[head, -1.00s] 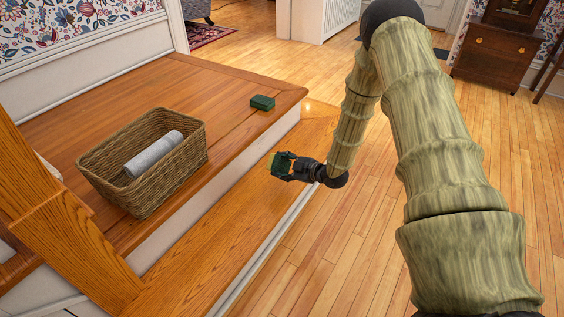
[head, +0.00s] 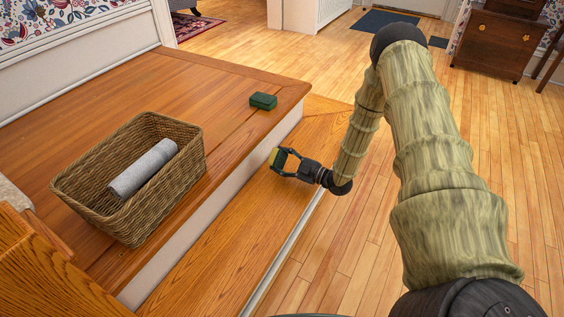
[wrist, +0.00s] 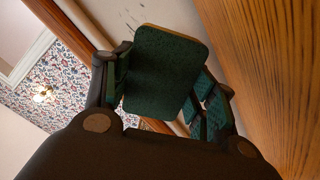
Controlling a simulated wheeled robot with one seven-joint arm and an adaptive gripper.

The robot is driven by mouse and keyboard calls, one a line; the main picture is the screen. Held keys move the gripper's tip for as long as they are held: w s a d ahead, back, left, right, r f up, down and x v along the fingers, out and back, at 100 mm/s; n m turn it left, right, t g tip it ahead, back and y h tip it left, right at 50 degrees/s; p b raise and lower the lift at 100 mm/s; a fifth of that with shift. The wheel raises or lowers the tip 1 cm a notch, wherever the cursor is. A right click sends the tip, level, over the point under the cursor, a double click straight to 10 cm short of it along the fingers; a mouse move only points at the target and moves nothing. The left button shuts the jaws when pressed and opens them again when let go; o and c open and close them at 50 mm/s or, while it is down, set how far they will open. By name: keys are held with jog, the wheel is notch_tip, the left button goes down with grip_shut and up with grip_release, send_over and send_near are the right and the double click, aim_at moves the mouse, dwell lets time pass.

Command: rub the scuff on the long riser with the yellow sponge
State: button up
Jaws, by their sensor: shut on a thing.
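My gripper (head: 280,158) is shut on the yellow sponge (head: 274,156), above the lower wooden step and close to the long white riser (head: 225,190). In the wrist view the sponge (wrist: 165,72) shows a dark green face with a thin yellow edge, held between the two fingers. Dark scuff streaks (wrist: 130,19) show on the pale riser just past the sponge's upper edge. The scuff cannot be made out in the head view. I cannot tell whether the sponge touches the riser.
A wicker basket (head: 85,195) holding a rolled grey cloth (head: 143,169) stands on the landing (head: 115,88). A small dark green block (head: 263,101) lies near the landing's edge. A wooden rail (head: 45,275) is at lower left. Floor (head: 510,150) to the right is open.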

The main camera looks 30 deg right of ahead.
aim_at(270, 140)
jog(key=shift+b+x, duration=0.7)
jog(key=shift+x, duration=1.1)
jog(key=shift+w+a, duration=0.25)
jog(key=shift+w, duration=0.2)
jog(key=shift+x, duration=1)
jog(key=shift+w+d, duration=0.45)
jog(key=shift+d, duration=0.4)
jog(key=shift+w+d, duration=0.4)
jog(key=shift+d, duration=0.45)
jog(key=shift+w+d+b, duration=0.15)
jog(key=shift+w+d, duration=0.4)
jog(key=shift+d, duration=0.25)
jog(key=shift+w+d+b, duration=0.15)
jog(key=shift+w+d, duration=0.4)
jog(key=shift+d, duration=0.25)
jog(key=shift+p, duration=0.3)
jog(key=shift+s, duration=0.1)
